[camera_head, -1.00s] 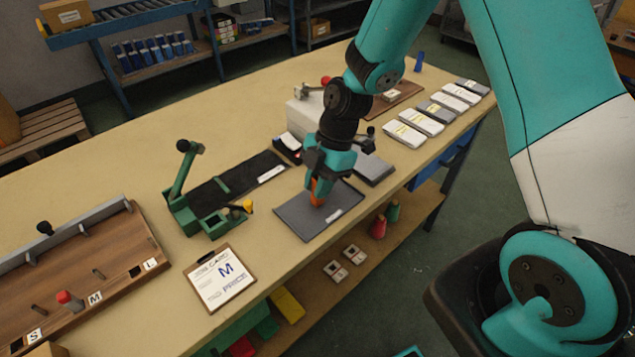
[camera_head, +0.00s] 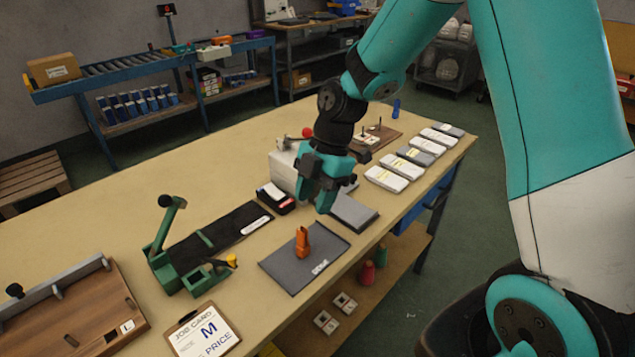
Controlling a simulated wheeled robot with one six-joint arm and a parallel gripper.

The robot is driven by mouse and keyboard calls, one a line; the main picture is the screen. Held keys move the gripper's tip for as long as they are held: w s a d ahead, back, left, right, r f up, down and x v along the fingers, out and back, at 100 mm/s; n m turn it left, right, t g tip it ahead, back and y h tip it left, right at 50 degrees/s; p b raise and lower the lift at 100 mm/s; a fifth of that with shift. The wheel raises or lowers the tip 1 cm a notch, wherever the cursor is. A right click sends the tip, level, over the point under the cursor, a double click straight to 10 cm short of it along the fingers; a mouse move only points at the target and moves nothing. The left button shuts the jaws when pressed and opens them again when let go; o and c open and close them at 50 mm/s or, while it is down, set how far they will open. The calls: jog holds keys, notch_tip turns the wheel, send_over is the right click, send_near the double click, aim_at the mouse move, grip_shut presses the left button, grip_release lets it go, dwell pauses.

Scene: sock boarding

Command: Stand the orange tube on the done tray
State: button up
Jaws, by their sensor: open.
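The orange tube (camera_head: 302,242) stands upright on a flat dark grey tray (camera_head: 287,273), which has a white label reading "DONE" at its front edge. My gripper (camera_head: 322,204) is open and empty, above and to the right of the tube, apart from it. Its fingers point down over the table near the tray's back right corner.
A green clamp fixture (camera_head: 178,268) and a long black mat (camera_head: 232,230) lie left of the tray. A job card (camera_head: 204,333) marked M is at the front. A grey pad (camera_head: 354,212) and several flat packs (camera_head: 387,179) lie to the right.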

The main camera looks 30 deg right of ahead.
jog(key=s+a+r+m, duration=0.4)
jog(key=s+r+m, duration=0.2)
jog(key=s, duration=0.3)
jog(key=s+a+r+m+t, duration=0.1)
jog(key=s+a+r+m, duration=0.2)
jog(key=s+r+m, duration=0.4)
jog(key=s+m, duration=0.1)
jog(key=s, duration=0.2)
jog(key=shift+s+a+m, duration=0.25)
jog(key=shift+a+m, duration=0.05)
jog(key=shift+a, duration=0.1)
jog(key=shift+r, duration=0.15)
jog(key=shift+r+p, duration=0.95)
jog(key=shift+p, duration=0.05)
